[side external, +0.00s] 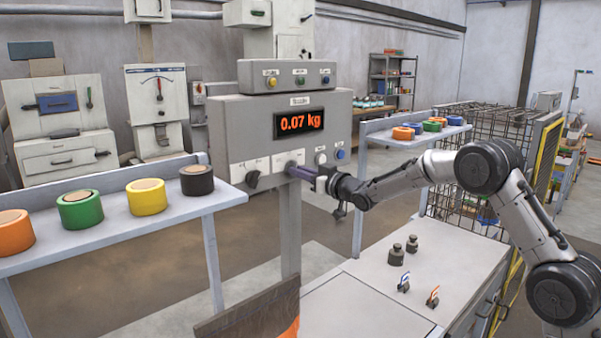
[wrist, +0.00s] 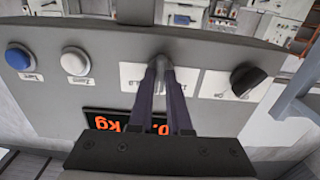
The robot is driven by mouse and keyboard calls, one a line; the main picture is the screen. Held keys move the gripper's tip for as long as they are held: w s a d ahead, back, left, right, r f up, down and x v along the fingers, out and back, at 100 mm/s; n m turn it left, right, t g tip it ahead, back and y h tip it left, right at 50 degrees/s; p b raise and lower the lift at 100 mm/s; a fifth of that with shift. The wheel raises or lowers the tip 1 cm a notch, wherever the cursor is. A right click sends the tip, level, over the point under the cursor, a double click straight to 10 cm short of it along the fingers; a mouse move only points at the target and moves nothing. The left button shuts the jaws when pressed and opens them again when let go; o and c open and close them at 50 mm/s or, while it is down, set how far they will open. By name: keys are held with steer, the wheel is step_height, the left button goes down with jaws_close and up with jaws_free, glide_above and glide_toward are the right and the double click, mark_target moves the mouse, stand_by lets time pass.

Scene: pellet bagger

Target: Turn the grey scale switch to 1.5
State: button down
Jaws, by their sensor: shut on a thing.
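The scale box (side external: 230,125) carries a lit red display (side external: 300,121) reading 0.07 kg. Below the display, the grey scale switch (side external: 291,165) sits on a white label plate. My gripper (side external: 300,172) reaches in from the right, with its purple fingers at this switch. In the wrist view my gripper (wrist: 160,78) is shut on the grey switch (wrist: 160,61), one finger on each side. The fingers hide part of the switch and its label. The label is too small to read, so I cannot tell the setting.
A black knob (side external: 252,180) is left of the grey switch. A white button (wrist: 75,61) and a blue button (wrist: 19,58) lie on its other side. Shelves with tape rolls (side external: 147,197) flank the box. Two weights (side external: 412,244) stand on the bench below my arm.

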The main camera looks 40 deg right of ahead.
stand_by(0.4)
steer(key=c, duration=0.9)
jaws_free()
steer(key=shift+o, duration=0.2)
steer(key=shift+s, duration=0.1)
steer(key=s, duration=1.3)
steer(key=shift+s, duration=0.35)
